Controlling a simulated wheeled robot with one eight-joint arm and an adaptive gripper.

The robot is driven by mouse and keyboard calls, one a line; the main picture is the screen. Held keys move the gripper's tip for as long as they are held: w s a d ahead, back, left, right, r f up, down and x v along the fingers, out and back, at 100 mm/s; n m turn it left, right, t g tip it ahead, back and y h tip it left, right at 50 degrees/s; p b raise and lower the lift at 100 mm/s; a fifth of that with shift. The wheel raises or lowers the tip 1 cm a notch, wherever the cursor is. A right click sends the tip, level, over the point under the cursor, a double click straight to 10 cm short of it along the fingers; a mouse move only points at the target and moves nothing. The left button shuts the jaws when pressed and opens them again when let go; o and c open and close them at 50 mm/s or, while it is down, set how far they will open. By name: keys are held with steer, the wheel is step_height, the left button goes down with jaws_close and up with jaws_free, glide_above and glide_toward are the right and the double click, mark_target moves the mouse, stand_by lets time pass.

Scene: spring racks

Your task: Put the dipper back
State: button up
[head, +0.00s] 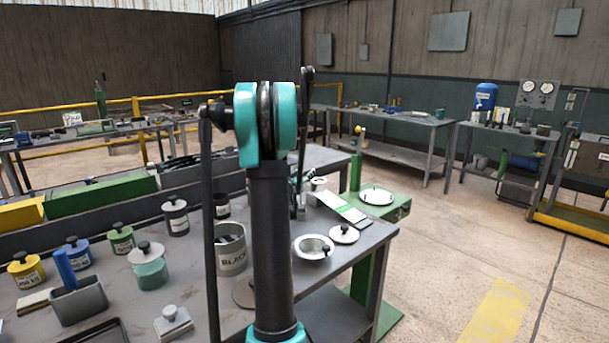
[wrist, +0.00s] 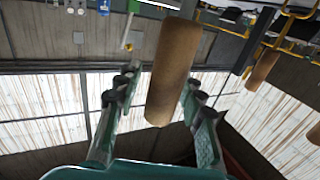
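In the wrist view, a brown, wood-like cylindrical handle (wrist: 172,75) lies lengthwise between the two fingers of my gripper (wrist: 160,80). The fingers are spread on either side of it, with a gap visible at the left finger; contact at the right finger is unclear. The handle may belong to the dipper, but no dipper bowl can be made out. Two similar brown handles show at the right, one whole (wrist: 262,70) and one cut by the edge (wrist: 315,133). In the head view my arm fills the middle, and neither my gripper nor a dipper can be made out.
The near grey workbench (head: 130,225) carries a can marked BLACK (head: 231,249), lidded jars (head: 149,265), a grey box (head: 78,298) and a shallow metal bowl (head: 313,247). A green stand (head: 390,210) adjoins its right side. Open floor (head: 450,240) lies further right.

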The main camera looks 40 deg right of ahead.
steer(key=v, duration=1.2)
steer(key=shift+d, duration=0.1)
